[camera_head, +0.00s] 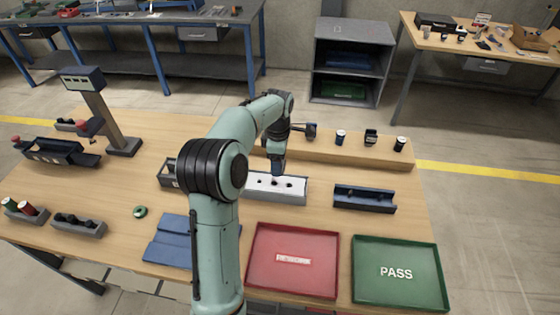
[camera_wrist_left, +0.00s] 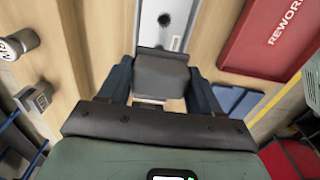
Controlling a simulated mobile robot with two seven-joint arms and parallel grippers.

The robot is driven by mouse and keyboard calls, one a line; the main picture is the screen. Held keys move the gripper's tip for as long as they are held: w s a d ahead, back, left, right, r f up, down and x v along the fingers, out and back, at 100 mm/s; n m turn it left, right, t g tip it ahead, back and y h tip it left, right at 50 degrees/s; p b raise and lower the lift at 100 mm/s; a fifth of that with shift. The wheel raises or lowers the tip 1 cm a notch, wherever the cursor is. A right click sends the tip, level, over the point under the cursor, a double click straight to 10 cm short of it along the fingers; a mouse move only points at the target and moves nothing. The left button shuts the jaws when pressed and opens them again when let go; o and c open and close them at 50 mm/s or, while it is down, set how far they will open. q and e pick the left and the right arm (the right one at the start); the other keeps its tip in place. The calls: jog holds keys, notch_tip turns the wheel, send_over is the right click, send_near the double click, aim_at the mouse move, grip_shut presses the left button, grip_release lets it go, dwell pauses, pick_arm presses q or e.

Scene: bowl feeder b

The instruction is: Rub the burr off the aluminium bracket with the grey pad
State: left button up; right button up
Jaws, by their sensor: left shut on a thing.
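My left gripper (camera_head: 278,165) is shut on a dark grey block, the grey pad (camera_wrist_left: 162,76), which sits between its two fingers in the left wrist view. The pad is hard to make out in the head view. The aluminium bracket (camera_head: 262,183) looks like a pale strip with several dark holes, lying in a grey holder (camera_head: 290,198) at the middle of the table. It also shows in the left wrist view (camera_wrist_left: 172,12), just beyond the pad. The gripper points down over the bracket; I cannot tell whether the pad touches it. No burr can be made out. My right gripper is out of view.
A red rework tray (camera_head: 270,274) and a green PASS tray (camera_head: 400,295) lie at the front right. A dark blue holder (camera_head: 364,207) stands right of the bracket. A raised wooden ledge (camera_head: 360,153) with small cans runs behind. A blue mat (camera_head: 172,228) lies front left.

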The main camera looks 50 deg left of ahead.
pick_arm(q)
jog(key=shift+r, duration=3.05)
jog(key=shift+f, duration=0.1)
